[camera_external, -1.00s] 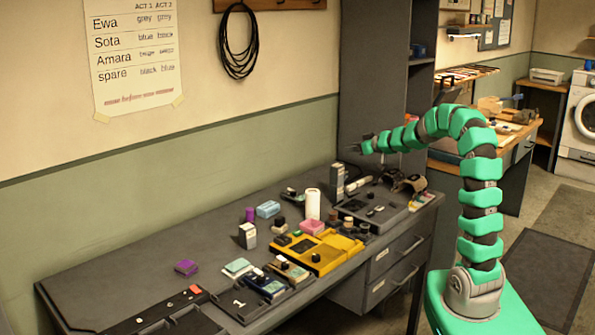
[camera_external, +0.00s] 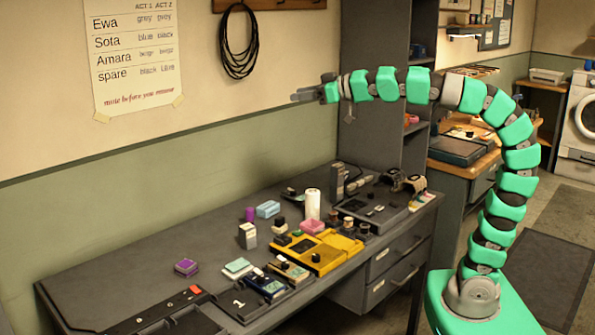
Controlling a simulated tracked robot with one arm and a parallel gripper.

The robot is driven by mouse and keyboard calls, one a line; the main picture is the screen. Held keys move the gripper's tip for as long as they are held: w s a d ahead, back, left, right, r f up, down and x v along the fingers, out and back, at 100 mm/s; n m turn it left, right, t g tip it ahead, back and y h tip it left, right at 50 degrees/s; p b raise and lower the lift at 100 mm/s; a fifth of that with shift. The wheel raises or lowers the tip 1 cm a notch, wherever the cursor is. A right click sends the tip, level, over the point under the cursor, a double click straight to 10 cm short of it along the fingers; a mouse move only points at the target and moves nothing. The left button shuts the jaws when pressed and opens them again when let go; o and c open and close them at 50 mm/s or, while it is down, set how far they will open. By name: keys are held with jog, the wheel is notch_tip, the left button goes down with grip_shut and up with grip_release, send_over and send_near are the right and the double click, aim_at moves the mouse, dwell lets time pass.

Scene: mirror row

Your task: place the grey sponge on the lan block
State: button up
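My gripper (camera_external: 307,95) is high above the back of the grey table (camera_external: 120,262), pointing left, in front of the wall. It is small and seen from the side, so I cannot tell whether its fingers are open; no object shows in it. I cannot pick out a grey sponge for certain. I cannot read a "lan" label on any block. Sponge-like blocks on the table are a purple one (camera_external: 187,268), a pale green-topped one (camera_external: 237,267), a light blue one (camera_external: 268,209) and a pink one (camera_external: 312,227).
A yellow device (camera_external: 325,252) lies mid-table, with small pedal-like boxes (camera_external: 265,285) to its left. A white cylinder (camera_external: 312,204) and a grey-white box (camera_external: 247,236) stand upright. A tall grey shelf (camera_external: 375,80) rises behind. The table's left back area is clear.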

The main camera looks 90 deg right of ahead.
jog(key=s+a+r+n+y, duration=0.1)
jog(key=s+a+r+y, duration=0.1)
jog(key=a, duration=0.7)
jog(key=s+a+r+n+y, duration=0.2)
jog(key=s+a+r+y, duration=0.1)
jog(key=a, duration=0.5)
jog(key=shift+s+a+t+y, duration=0.2)
jog(key=shift+a+t+y, duration=0.1)
jog(key=shift+a+t, duration=0.1)
